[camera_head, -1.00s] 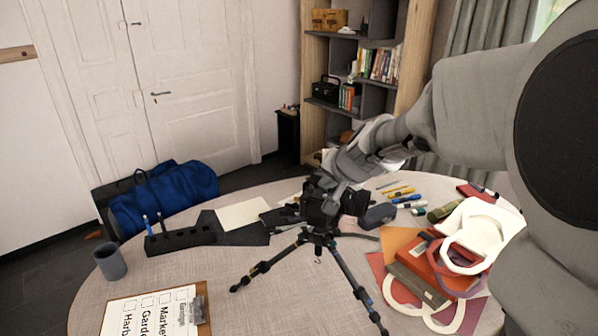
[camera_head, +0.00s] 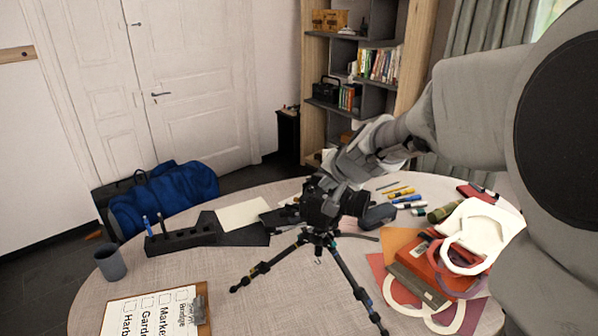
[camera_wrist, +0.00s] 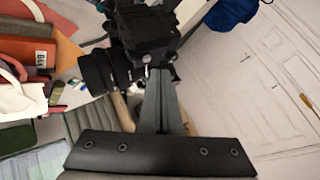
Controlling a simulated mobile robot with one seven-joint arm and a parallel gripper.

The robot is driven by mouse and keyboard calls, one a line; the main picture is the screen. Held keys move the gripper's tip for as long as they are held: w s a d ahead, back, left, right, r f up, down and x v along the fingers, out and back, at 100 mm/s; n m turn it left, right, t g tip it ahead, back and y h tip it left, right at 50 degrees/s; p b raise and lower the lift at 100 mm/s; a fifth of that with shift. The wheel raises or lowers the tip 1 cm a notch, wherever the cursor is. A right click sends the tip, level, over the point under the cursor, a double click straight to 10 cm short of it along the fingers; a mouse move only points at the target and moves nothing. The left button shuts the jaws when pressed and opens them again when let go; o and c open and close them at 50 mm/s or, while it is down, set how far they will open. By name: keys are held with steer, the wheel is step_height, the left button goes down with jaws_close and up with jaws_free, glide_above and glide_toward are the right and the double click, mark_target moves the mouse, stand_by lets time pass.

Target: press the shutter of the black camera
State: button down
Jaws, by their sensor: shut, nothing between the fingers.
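The black camera (camera_head: 316,207) sits on a small black tripod (camera_head: 325,243) standing on the round table. My gripper (camera_head: 335,183) is at the top of the camera, reaching in from the upper right; its fingertips are mostly hidden in the head view. In the wrist view my gripper (camera_wrist: 160,75) is shut and empty, with its fingers together and their tips against or just over the black camera (camera_wrist: 135,38). The lens (camera_wrist: 100,72) points left there. I cannot tell whether the tips touch the shutter.
The round table (camera_head: 250,290) holds a black pen holder (camera_head: 180,239), a grey cup (camera_head: 110,262), a clipboard (camera_head: 155,312), bags and folders (camera_head: 440,262) at right, and several markers (camera_head: 405,199). A blue duffel bag (camera_head: 165,200) lies beyond the table.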

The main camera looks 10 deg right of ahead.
steer(key=shift+f, duration=0.2)
stand_by(0.5)
steer(key=shift+f+b, duration=0.25)
steer(key=shift+b, duration=0.3)
steer(key=shift+f+b, duration=0.3)
steer(key=shift+r, duration=0.15)
stand_by(0.4)
steer(key=shift+r+p, duration=0.55)
steer(key=shift+r, duration=0.05)
step_height(320, 180, up, 5)
steer(key=p, duration=0.4)
stand_by(0.6)
